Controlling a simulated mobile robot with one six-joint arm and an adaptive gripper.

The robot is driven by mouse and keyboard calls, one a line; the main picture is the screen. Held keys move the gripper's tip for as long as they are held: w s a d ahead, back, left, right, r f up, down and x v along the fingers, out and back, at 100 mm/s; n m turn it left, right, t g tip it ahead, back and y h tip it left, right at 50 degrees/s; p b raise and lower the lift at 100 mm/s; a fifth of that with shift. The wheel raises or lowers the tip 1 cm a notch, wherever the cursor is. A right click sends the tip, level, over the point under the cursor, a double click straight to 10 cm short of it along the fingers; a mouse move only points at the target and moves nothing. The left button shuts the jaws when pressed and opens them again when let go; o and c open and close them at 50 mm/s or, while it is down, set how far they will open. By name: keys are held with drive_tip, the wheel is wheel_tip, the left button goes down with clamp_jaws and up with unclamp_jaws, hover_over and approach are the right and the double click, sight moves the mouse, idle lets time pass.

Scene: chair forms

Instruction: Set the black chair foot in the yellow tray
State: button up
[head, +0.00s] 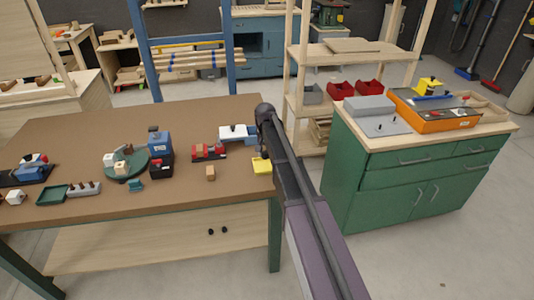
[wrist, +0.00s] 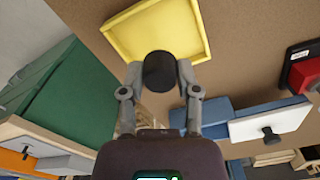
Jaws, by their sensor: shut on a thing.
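The yellow tray (head: 263,168) lies on the brown table near its right edge. In the wrist view the yellow tray (wrist: 155,32) shows its empty floor and rim. My gripper (wrist: 159,78) is shut on the black chair foot (wrist: 160,68), a short dark cylinder between the two grey fingers. The foot overlaps the tray's near rim in that view; its height above the tray cannot be told. In the head view my gripper (head: 264,154) is beside the tray's far side, and the foot is too small to make out clearly.
A wooden block (head: 211,173), a red holder (head: 209,152) and a white-and-blue box (head: 238,133) are near the tray. A green turntable (head: 127,164) stands further left. The green cabinet (head: 400,182) is to the right, across a gap.

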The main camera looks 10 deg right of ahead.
sight(266, 166)
drive_tip(key=shift+f+b, duration=1.35)
drive_tip(key=shift+f, duration=0.4)
drive_tip(key=shift+f+b, duration=0.6)
drive_tip(key=o, duration=0.9)
drive_tip(key=shift+o, duration=1.3)
drive_tip(key=shift+r, duration=0.1)
drive_tip(key=shift+r+p, duration=3)
drive_tip(key=shift+p, duration=0.05)
